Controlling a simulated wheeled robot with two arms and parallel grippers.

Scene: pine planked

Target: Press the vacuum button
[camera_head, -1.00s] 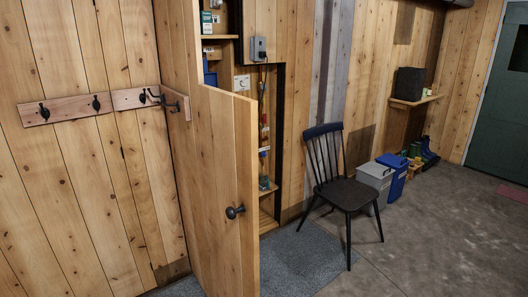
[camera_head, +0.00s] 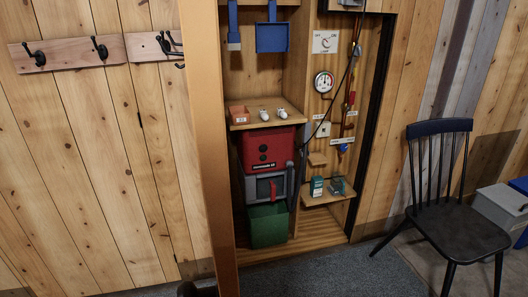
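A red unit (camera_head: 268,146) with a dark lower band and small dark round controls on its front stands in the open cupboard, under a shelf. It looks like the vacuum, sitting on a grey section (camera_head: 265,186) with a dark handle. Its controls are too small to tell which is the button.
The cupboard door (camera_head: 210,150) stands open, nearly edge-on, left of the opening. A green bin (camera_head: 268,225) is below the grey section. A shelf (camera_head: 300,192) with small boxes is to the right. A dark chair (camera_head: 445,230) stands right of the cupboard; grey carpet (camera_head: 345,272) lies in front.

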